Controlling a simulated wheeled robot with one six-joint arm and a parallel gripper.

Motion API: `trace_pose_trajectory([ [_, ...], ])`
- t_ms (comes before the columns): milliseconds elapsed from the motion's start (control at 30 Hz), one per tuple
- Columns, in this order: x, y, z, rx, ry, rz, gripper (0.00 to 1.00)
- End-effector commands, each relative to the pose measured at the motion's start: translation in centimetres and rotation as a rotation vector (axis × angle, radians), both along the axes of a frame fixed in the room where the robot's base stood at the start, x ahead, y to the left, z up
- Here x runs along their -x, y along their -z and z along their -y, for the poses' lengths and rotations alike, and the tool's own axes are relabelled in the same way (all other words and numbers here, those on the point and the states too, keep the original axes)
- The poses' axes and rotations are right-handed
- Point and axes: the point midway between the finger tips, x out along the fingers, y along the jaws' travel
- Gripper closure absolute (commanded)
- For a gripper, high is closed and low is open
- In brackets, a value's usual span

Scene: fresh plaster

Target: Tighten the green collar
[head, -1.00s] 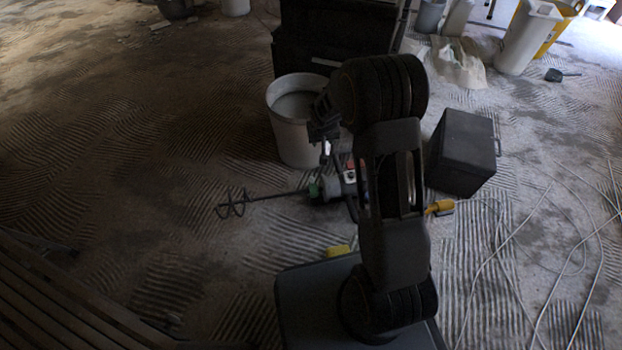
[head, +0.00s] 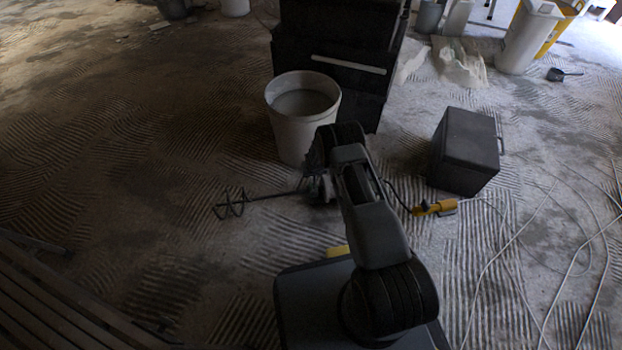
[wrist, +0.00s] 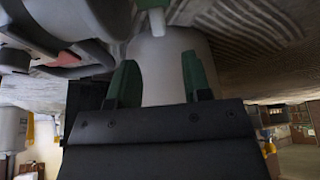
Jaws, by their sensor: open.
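The green collar (wrist: 151,4) shows at the top edge of the wrist view, partly cut off, with a pale stub below it. The grey mixer body (wrist: 75,18) is beside it at upper left. In the head view the mixer lies on the floor with its spiral paddle (head: 232,206) pointing left; my arm hides most of its body and the collar. My gripper (wrist: 160,78) is open, its two green fingers apart with nothing between them. The collar is beyond the fingertips, not touching them.
A pale bucket (head: 290,132) stands just behind the mixer, and shows behind my fingers in the wrist view (wrist: 168,60). A black box (head: 465,150) is at right. A yellow connector (head: 435,207) and loose cables (head: 520,225) lie on the ridged floor. Open floor lies at left.

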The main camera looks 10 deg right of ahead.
Motion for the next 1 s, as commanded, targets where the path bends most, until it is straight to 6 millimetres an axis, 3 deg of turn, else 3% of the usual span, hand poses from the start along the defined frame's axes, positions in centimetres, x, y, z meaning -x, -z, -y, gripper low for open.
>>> trace_pose_trajectory([
  [33,-0.4,1.6,0.1,0.0,0.001,0.0,0.55],
  [100,-0.9,2.8,0.1,0.0,0.001,0.0,0.55],
  [400,-2.4,6.1,0.2,0.001,0.001,0.001,0.55],
  [900,-2.8,6.8,0.2,0.001,0.001,-0.001,0.55],
  [1000,-2.8,6.8,0.2,0.0,0.001,0.0,0.64],
])
